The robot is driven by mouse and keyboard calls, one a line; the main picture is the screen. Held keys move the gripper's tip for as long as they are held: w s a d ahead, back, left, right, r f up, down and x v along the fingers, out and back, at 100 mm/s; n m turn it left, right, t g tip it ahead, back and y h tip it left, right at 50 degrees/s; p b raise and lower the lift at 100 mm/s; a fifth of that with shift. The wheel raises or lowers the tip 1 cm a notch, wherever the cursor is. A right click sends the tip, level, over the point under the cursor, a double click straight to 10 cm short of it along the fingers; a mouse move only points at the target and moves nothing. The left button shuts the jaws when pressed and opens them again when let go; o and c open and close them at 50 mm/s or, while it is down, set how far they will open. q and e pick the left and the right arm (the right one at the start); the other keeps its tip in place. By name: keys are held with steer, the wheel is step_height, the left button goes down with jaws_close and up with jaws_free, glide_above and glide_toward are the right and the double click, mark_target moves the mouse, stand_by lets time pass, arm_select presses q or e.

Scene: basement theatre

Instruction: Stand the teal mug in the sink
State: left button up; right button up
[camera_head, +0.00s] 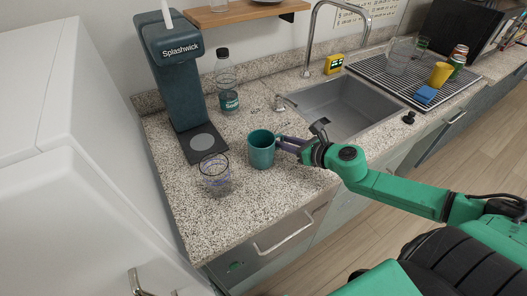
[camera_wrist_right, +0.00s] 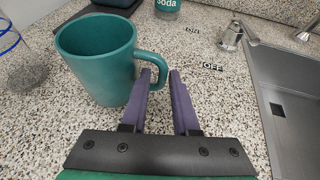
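The teal mug (camera_head: 262,150) stands upright on the speckled counter, left of the sink; it also shows in the right wrist view (camera_wrist_right: 97,65), its handle pointing toward my right gripper. My right gripper (camera_head: 281,141) is at the handle side. In the wrist view its two purple fingers (camera_wrist_right: 160,72) are apart, with the handle's outer curve by the left fingertip and partly in the gap; a firm hold does not show. The grey sink (camera_head: 345,108) is set into the counter and its visible basin is empty. My left gripper is out of view.
A Splashwick dispenser (camera_head: 178,80) and a soda bottle (camera_head: 228,90) stand behind. A tap handle (camera_head: 283,102) and the faucet (camera_head: 310,40) border the sink. A drying rack (camera_head: 385,75) with cups lies right.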

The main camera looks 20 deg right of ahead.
mark_target(261, 142)
steer(key=shift+w+r, duration=0.1)
steer(key=shift+w, duration=0.3)
steer(key=p+x, duration=0.1)
steer(key=x, duration=0.2)
steer(key=shift+w+d+r, duration=0.1)
steer(key=shift+w+r, duration=0.05)
steer(key=shift+w+a+f+p, duration=0.25)
steer(key=shift+w+f+p, duration=0.1)
steer(key=shift+w+f, duration=0.05)
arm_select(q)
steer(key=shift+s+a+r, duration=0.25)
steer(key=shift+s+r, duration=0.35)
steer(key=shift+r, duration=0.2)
arm_select(e)
jaws_close()
